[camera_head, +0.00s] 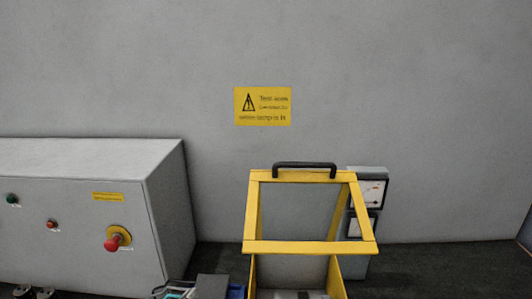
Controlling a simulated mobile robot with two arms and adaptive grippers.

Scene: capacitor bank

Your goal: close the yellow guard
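The yellow guard (310,247) is a yellow frame with a clear or open middle, right of centre in the head view. It stands raised and tilted, with a black handle (305,166) along its top edge. Below it, yellow side walls (337,280) run down out of the bottom of the picture, with something grey between them that is mostly cut off. Neither of my grippers shows in this view, and nothing touches the guard or its handle.
A grey control cabinet (80,220) with a red knob (113,242) stands at the left. A meter box (369,190) stands behind the guard's right side. Dark and blue items (212,287) lie at the bottom centre. A yellow warning sign (262,106) is on the wall. Floor at the right looks clear.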

